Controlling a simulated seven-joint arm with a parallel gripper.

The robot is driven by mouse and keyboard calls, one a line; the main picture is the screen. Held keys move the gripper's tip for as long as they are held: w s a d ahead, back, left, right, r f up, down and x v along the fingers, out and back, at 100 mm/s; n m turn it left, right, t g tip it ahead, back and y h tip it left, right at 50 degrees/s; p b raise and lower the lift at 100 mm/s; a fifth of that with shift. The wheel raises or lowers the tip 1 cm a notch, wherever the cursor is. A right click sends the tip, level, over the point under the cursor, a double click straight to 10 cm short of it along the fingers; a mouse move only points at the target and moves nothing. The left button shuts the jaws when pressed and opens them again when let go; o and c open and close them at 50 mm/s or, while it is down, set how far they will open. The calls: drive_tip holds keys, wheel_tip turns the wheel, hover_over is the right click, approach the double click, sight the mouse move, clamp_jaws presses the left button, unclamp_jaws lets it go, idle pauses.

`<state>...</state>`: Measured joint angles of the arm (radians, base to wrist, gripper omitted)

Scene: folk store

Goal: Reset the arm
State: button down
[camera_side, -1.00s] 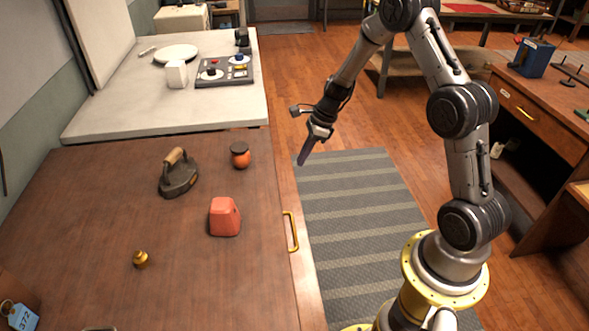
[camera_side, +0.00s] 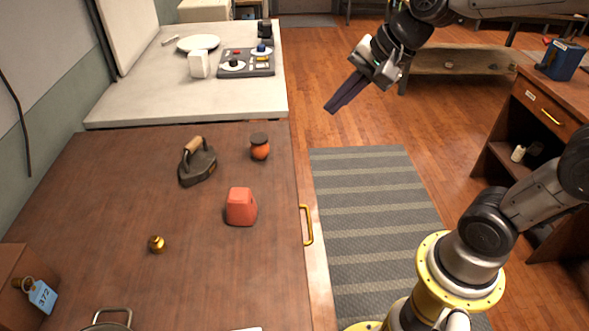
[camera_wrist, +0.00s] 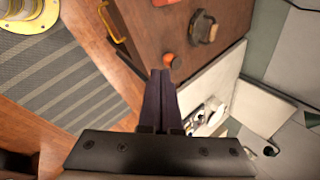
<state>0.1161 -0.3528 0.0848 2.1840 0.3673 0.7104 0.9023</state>
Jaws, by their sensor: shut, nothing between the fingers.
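My gripper (camera_side: 345,92) is in the air, to the right of the brown table and above the floor in the side view. Its two dark fingers are together and hold nothing. They also show pressed together in the wrist view (camera_wrist: 161,75). My arm reaches in from the right, and part of it is out of the side view.
The brown table (camera_side: 110,190) bears an iron (camera_side: 198,165), an orange jar (camera_side: 260,148), a red block (camera_side: 241,207) and a brass weight (camera_side: 157,244). Behind it, a pale counter (camera_side: 135,95) carries a plate (camera_side: 198,43) and control panel (camera_side: 246,62). A striped rug (camera_side: 370,220) lies on the floor.

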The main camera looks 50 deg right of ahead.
drive_tip(key=s+d+f+n+h, duration=0.1)
drive_tip(key=s+f+n+h, duration=0.1)
drive_tip(key=s+n, duration=1.2)
drive_tip(key=shift+s+d+f+g, duration=0.3)
drive_tip(key=shift+s+f+g, duration=0.15)
drive_tip(key=shift+f, duration=0.25)
